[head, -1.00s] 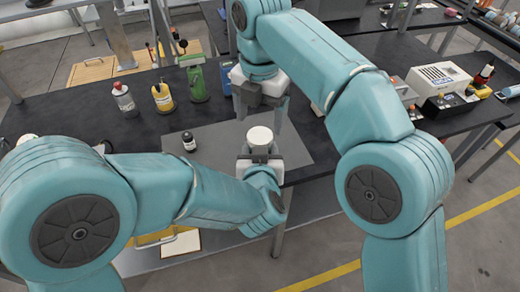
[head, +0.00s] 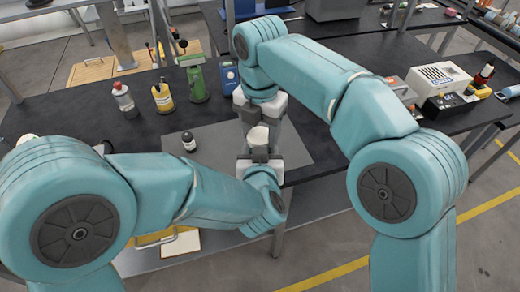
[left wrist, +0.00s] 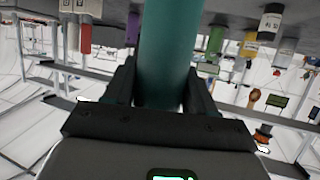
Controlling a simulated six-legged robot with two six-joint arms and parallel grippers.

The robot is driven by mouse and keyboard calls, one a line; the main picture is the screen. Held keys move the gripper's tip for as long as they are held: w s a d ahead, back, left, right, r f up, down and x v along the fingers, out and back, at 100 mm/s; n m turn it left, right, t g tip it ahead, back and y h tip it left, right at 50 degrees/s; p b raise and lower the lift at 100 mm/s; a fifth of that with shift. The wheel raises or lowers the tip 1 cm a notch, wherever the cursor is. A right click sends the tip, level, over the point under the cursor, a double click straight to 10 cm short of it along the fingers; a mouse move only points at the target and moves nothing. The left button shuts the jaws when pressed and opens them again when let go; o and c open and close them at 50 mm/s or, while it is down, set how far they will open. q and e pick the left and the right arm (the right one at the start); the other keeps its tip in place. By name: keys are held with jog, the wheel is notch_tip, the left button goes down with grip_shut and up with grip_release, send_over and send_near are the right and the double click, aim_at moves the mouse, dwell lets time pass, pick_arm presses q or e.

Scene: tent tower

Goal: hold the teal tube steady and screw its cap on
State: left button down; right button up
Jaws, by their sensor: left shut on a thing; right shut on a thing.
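The teal tube (left wrist: 165,50) stands out from between the two dark fingers of my left gripper (left wrist: 158,95) in the left wrist view; the gripper is shut on it. In the head view the same left gripper (head: 260,160) is at the table's front edge. The white cap (head: 258,137) sits directly above it, and the tube's body is hidden there. My right gripper (head: 262,122) is down at the cap, shut on it, with its fingers partly behind the cap. I cannot see how far the cap is threaded.
A small dark jar (head: 189,141) stands on the grey mat (head: 222,140) to the left. A grey bottle (head: 124,99), a yellow bottle (head: 162,97) and a green container (head: 196,82) stand further back. Boxy equipment (head: 438,78) is at the right.

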jog(key=m, duration=0.2)
jog(key=shift+m, duration=0.4)
jog(key=o, duration=1.1)
jog(key=shift+o, duration=0.2)
jog(key=shift+r, duration=2.25)
